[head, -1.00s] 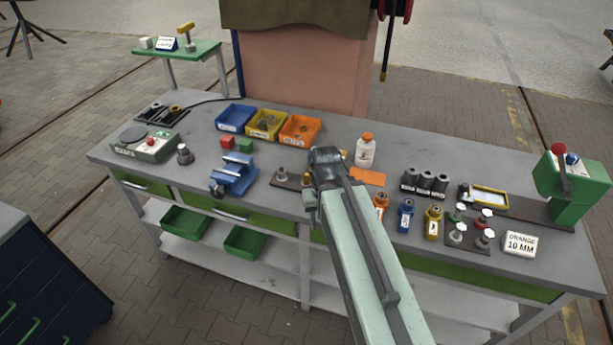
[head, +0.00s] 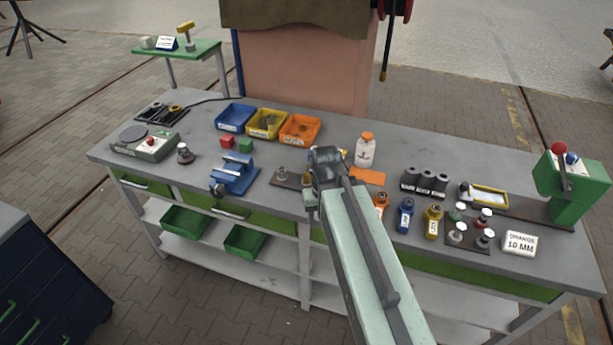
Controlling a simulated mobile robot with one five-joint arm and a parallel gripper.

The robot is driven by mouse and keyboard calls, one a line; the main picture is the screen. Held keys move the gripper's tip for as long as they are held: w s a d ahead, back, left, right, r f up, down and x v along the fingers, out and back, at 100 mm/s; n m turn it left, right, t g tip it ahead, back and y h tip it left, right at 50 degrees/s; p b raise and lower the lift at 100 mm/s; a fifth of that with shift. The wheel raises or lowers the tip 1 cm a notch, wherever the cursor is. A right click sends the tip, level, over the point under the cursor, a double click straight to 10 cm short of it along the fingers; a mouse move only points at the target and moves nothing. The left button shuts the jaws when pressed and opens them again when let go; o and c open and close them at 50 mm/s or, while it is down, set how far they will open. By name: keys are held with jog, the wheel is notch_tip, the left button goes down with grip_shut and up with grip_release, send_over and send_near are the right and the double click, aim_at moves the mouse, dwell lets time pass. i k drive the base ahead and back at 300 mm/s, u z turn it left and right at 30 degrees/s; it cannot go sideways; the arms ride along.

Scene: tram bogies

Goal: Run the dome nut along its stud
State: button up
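A dark plate (head: 286,181) with small upright fittings lies near the front middle of the workbench. A grey metal fitting (head: 283,172) stands at its left part. A brass-coloured piece (head: 306,179) shows at its right part, right beside my arm; it may be the dome nut, but it is too small and too covered to be sure. My gripper (head: 311,201) hangs down from the arm's end at the plate's right end. Its fingertips are not clear, and my arm hides what lies behind it. I cannot tell whether it touches the nut.
A blue vise (head: 236,176) stands left of the plate. Blue (head: 235,117), yellow (head: 267,124) and orange (head: 300,129) bins stand behind. A white bottle (head: 365,151), coloured fittings (head: 406,214) and a green press (head: 566,187) stand to the right.

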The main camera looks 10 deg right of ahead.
aim_at(305, 176)
jog(key=k, duration=1.1)
jog(key=u, duration=0.45)
jog(key=i, duration=1.45)
jog(key=u, duration=0.9)
jog(key=k, duration=0.8)
jog(key=u, duration=0.15)
jog(key=i, duration=0.95)
jog(key=z, duration=0.1)
